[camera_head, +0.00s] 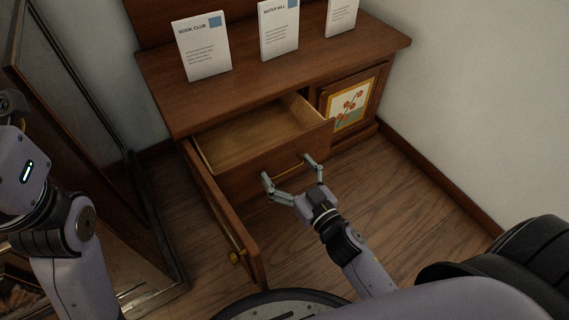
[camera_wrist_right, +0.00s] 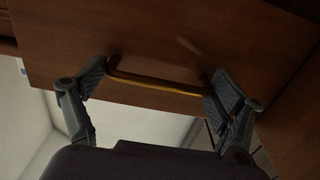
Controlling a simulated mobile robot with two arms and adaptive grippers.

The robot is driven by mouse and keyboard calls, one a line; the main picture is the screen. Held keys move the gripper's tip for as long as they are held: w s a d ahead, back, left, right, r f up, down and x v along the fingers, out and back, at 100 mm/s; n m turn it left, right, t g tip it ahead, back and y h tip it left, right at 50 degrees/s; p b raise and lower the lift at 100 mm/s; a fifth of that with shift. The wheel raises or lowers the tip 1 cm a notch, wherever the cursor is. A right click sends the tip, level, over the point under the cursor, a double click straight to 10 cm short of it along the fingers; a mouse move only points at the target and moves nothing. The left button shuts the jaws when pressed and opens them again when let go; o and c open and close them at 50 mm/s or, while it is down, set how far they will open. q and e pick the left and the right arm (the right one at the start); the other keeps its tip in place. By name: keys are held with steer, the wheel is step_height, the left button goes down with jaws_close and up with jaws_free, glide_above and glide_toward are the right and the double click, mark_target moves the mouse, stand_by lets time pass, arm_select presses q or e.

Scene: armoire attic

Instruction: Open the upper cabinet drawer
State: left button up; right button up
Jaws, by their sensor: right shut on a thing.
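The upper drawer (camera_head: 262,165) of the brown wooden cabinet (camera_head: 190,105) is pulled well out. Its pale wooden inside shows and looks empty. A brass bar handle (camera_head: 290,168) is on its front; it also shows in the right wrist view (camera_wrist_right: 155,82). My right gripper (camera_head: 289,172) is at this handle, with one finger near each end of the bar. In the right wrist view the fingers (camera_wrist_right: 155,84) span the bar lengthwise, against the drawer front. My left arm shows at the left edge, but its gripper fingers do not show.
A cabinet door (camera_head: 222,208) with a brass knob (camera_head: 236,257) stands open left of the drawer. A right door (camera_head: 350,105) with a flower picture is closed. Several white cards (camera_head: 203,48) stand on top. A dark-framed glass panel (camera_head: 95,120) is at left. Wooden floor (camera_head: 400,200) is clear at right.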

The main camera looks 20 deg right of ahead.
steer(key=shift+d, duration=0.1)
steer(key=o, duration=1.4)
steer(key=shift+f, duration=0.1)
steer(key=shift+o, duration=0.2)
steer(key=shift+s, duration=0.1)
